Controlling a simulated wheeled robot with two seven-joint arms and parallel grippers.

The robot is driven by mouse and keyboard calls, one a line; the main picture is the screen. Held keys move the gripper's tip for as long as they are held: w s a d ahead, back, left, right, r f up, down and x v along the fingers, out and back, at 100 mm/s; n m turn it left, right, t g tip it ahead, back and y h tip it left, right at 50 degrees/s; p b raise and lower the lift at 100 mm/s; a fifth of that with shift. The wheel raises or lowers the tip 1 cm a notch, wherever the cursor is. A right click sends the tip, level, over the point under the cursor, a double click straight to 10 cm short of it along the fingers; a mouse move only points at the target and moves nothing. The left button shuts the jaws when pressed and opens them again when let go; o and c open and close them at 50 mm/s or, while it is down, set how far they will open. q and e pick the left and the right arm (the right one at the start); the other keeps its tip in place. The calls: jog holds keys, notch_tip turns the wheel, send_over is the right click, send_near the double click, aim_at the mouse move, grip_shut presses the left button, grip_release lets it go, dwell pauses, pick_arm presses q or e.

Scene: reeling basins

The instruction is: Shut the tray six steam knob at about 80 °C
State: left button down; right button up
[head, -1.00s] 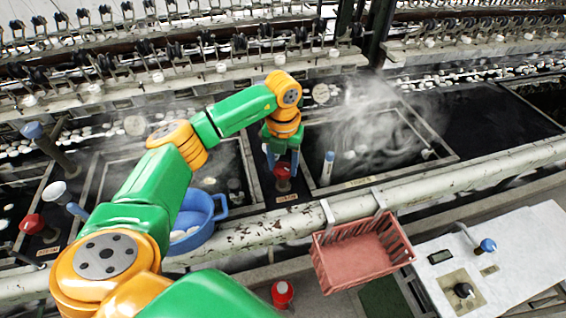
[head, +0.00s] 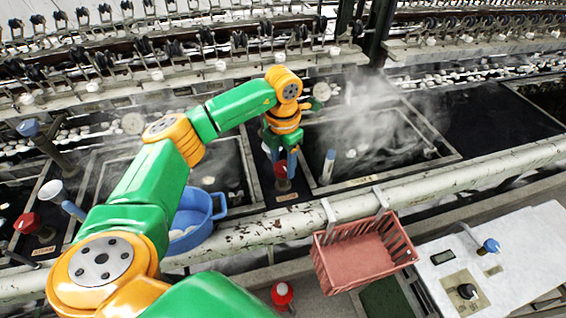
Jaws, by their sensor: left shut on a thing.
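A red steam knob (head: 281,170) stands on the divider between two basins, with a small label plate (head: 287,194) in front of it. My left gripper (head: 284,164) comes down on the knob from above, its blue fingers shut on it. The basin to its right (head: 365,150) holds dark water and steams; a tray label (head: 362,182) on its front rim is too small to read. A blue-capped thermometer-like stick (head: 328,166) stands at that basin's left side; its reading cannot be seen. My right gripper is not in view.
A blue tub (head: 193,214) hangs left of the knob. A red basket (head: 364,252) hangs on the pale pipe (head: 262,226) in front. A white control panel (head: 500,262) is at the right. Another red knob (head: 28,223) is at the far left.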

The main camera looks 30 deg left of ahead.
aim_at(283, 166)
pick_arm(q)
jog(key=shift+m, duration=1.1)
jog(key=shift+c, duration=1.2)
grip_release()
notch_tip(283, 166, up, 7)
jog(key=shift+r+b, duration=0.1)
jog(key=shift+b, duration=0.7)
